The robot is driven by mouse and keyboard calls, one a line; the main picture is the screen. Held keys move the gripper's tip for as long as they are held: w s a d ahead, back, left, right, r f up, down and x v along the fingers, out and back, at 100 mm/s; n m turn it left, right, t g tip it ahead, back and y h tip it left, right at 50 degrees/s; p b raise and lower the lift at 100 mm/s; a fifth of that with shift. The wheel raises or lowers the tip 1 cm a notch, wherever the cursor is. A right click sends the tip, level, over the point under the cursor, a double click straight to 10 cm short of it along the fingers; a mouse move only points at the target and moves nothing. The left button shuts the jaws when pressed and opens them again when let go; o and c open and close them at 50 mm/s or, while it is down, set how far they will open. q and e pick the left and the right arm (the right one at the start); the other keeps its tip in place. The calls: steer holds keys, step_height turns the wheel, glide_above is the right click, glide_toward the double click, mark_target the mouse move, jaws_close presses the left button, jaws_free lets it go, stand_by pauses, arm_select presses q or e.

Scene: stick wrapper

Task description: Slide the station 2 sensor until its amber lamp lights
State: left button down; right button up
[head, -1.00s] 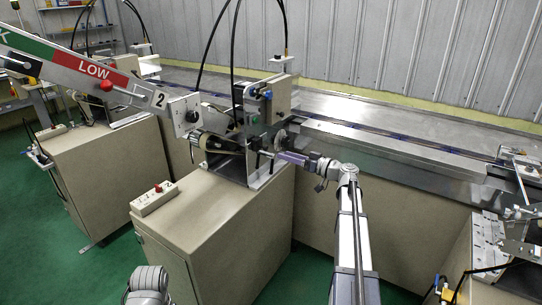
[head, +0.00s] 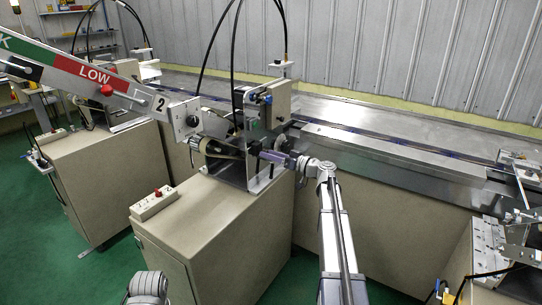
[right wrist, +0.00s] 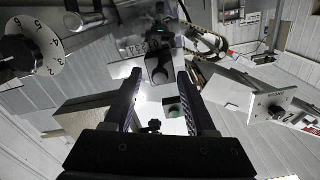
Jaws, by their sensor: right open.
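The station 2 unit carries a "2" plate (head: 160,102) on its sloping magazine, above a beige cabinet (head: 220,235). My right gripper (head: 266,156) is at the front right of the station's head mechanism, pointing left into it. In the right wrist view the gripper (right wrist: 157,100) is open, with its two dark fingers apart. A dark block with a round face (right wrist: 159,68), possibly the sensor, sits ahead between the fingertips; contact cannot be told. A small green light (right wrist: 158,28) glows above it. I see no amber light.
A green button (right wrist: 174,109) lies beyond the fingers. A numbered dial (right wrist: 30,55) is at the left of the wrist view. A small box with a red button (head: 153,204) sits on the cabinet. A long metal conveyor (head: 400,150) runs behind.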

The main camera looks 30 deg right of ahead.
steer(key=shift+c, duration=0.3)
jaws_close()
stand_by(1.1)
